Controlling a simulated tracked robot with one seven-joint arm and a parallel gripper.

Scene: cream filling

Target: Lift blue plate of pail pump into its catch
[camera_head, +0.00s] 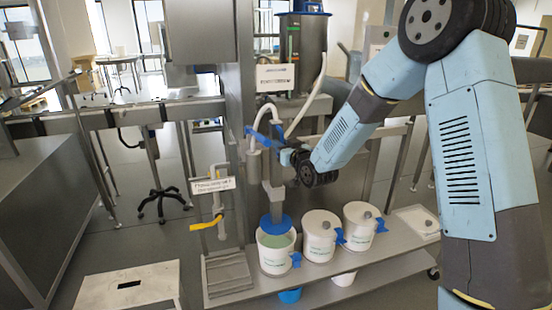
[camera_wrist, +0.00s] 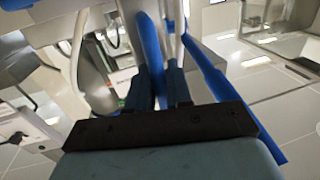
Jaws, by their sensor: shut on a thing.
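The blue plate (camera_head: 276,224) is low on the pump's upright grey column (camera_head: 272,170), at the mouth of the left white pail (camera_head: 275,262). Pale green content shows inside that pail. My gripper (camera_head: 287,157) is higher up, beside the column at the blue bars (camera_head: 263,138) of the pump. In the wrist view, my gripper's dark fingers (camera_wrist: 157,85) are closed around a blue bar (camera_wrist: 151,45). Another long blue bar (camera_wrist: 218,82) slants past on the right. I cannot make out the catch; the plate is not identifiable in the wrist view.
Two lidded white pails (camera_head: 320,243) (camera_head: 361,232) stand to the right on the metal shelf (camera_head: 335,265). A yellow-handled valve (camera_head: 204,226) and a sign (camera_head: 213,185) are left of the pump.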

